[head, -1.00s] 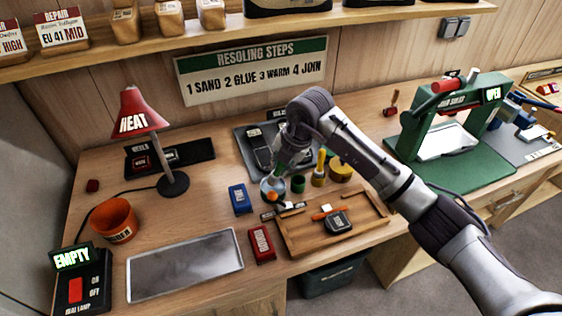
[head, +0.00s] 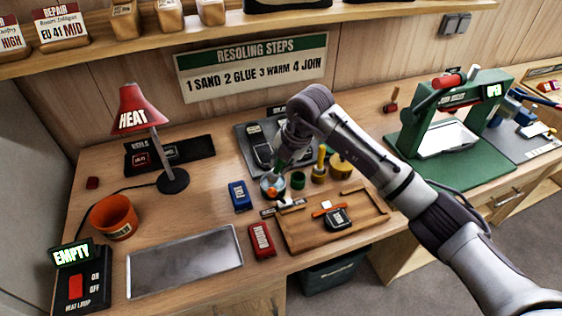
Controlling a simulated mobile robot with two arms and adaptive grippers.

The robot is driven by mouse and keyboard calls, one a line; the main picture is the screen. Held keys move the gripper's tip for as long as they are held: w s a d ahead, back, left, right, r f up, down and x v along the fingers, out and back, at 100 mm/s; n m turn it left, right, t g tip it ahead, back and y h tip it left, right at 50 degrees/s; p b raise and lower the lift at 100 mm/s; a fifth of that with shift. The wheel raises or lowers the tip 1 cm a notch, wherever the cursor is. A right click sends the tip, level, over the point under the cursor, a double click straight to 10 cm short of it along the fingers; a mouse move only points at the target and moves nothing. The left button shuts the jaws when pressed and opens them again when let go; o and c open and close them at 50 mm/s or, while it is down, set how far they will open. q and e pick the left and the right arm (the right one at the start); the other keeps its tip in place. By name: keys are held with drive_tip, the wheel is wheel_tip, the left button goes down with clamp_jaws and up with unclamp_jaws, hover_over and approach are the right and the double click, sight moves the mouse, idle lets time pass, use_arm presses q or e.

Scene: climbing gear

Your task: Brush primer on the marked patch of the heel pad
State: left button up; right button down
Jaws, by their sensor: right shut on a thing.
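A small dark heel pad (head: 337,218) lies in the shallow wooden tray (head: 293,244) at the front middle of the bench. Its marked patch is too small to make out. My right gripper (head: 277,178) reaches down from the right, left of and behind the tray. It is shut on a slim tool, seemingly the brush, whose orange end (head: 272,191) shows at a small round pot (head: 265,186). My arm and gripper hide much of the tool, and I cannot tell whether its tip is inside the pot. My left gripper is not in view.
A green jar (head: 298,181) and yellow containers (head: 340,168) stand right of the gripper. A blue box (head: 239,196) and red box (head: 262,240) lie nearby. A metal tray (head: 185,262), red lamp (head: 138,100) and orange bin (head: 114,217) are left; a green press (head: 465,165) is right.

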drive_tip(key=shift+f+b, duration=0.4)
drive_tip(key=shift+f, duration=0.15)
idle(1.3)
drive_tip(key=shift+r, duration=0.1)
drive_tip(key=shift+r+p, duration=0.6)
drive_tip(key=shift+r, duration=0.3)
drive_tip(key=shift+r+p, duration=1.45)
drive_tip(key=shift+r, duration=1.1)
drive_tip(key=shift+r, duration=0.1)
